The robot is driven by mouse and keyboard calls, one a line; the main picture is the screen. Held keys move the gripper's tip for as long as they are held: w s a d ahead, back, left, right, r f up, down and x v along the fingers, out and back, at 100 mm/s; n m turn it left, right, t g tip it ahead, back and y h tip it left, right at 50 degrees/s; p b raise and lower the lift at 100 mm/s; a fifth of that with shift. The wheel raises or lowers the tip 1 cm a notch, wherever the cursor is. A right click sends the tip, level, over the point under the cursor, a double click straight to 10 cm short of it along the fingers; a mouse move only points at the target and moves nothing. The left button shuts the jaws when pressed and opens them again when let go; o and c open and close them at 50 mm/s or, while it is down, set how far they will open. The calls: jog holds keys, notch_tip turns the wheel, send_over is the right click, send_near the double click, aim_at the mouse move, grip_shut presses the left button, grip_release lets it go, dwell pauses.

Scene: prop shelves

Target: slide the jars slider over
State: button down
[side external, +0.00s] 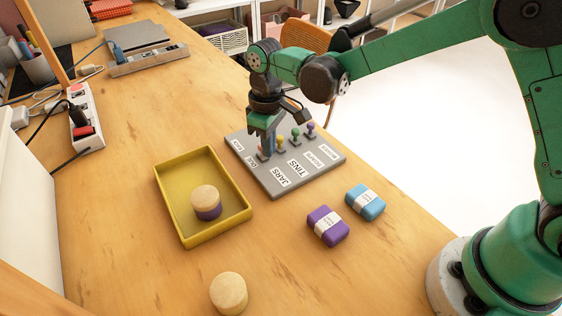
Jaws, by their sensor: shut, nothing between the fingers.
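A grey slider panel (326,157) lies on the wooden table, with white labels and a row of coloured knobs. The JARS label (283,177) is near the panel's front edge, beside the TINS label (297,168). My gripper (266,149) is shut, pointing down at the left end of the knob row. It partly hides the knobs there, including a pinkish one, and I cannot tell whether it touches one. A yellow knob (280,140), a green knob (295,133) and a purple knob (310,130) stand to its right. The jars slider's exact position is unclear.
A yellow tray (176,210) holding a purple jar with a wooden lid (206,200) is left of the panel. Another wooden-lidded jar (229,292) stands in front. Purple (328,226) and blue (366,202) packs lie to the right. A power strip (85,118) is at left.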

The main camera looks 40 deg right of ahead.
aim_at(256, 149)
jog(key=shift+f, duration=1.1)
jog(key=shift+w, duration=3.1)
jog(key=shift+s, duration=0.4)
jog(key=shift+r, duration=0.15)
notch_tip(256, 149, up, 7)
